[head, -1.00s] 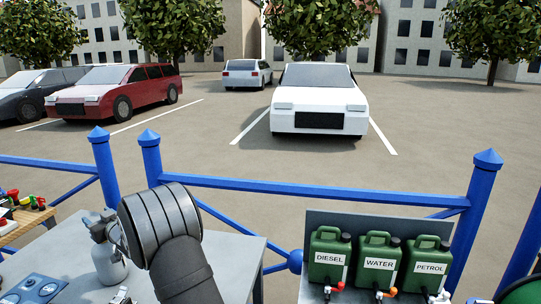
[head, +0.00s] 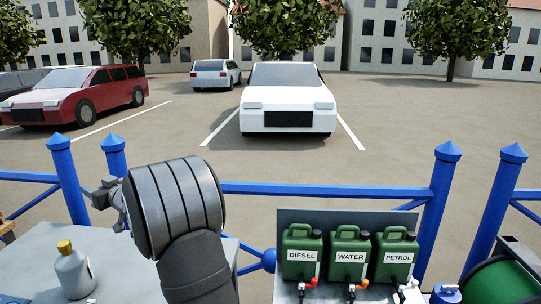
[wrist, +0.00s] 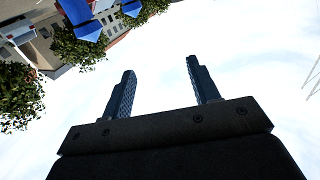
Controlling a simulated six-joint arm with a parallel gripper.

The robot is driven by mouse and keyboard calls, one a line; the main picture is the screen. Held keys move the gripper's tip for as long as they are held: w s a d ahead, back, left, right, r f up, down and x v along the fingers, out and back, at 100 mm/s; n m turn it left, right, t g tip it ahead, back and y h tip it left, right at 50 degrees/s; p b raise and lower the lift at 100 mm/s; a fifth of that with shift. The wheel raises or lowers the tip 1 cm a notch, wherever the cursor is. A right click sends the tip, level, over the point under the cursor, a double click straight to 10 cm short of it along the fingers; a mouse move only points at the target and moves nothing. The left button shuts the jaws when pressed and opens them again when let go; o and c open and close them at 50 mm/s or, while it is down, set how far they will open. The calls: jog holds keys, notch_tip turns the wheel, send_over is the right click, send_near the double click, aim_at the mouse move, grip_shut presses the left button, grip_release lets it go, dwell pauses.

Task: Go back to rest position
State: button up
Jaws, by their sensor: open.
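My gripper (wrist: 160,88) shows in the wrist view with its two dark fingers apart and nothing between them. Behind the fingers there is sky, with trees and a building at the upper left. In the head view my gripper (head: 107,197) is at the left of my arm's thick dark wrist, partly hidden by it. It is up in the air above the grey table, apart from the bottle.
A grey bottle with a yellow cap (head: 73,272) stands on the grey table (head: 125,245). Green jerrycans labelled diesel (head: 302,256), water (head: 350,257) and petrol (head: 396,260) stand at the right. A blue railing (head: 320,190) runs behind. A green reel (head: 500,282) is at the lower right.

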jog(key=shift+w+d+r+m+t+h, duration=0.2)
jog(key=shift+w+d+m+t+h, duration=0.15)
jog(key=shift+w+d, duration=0.65)
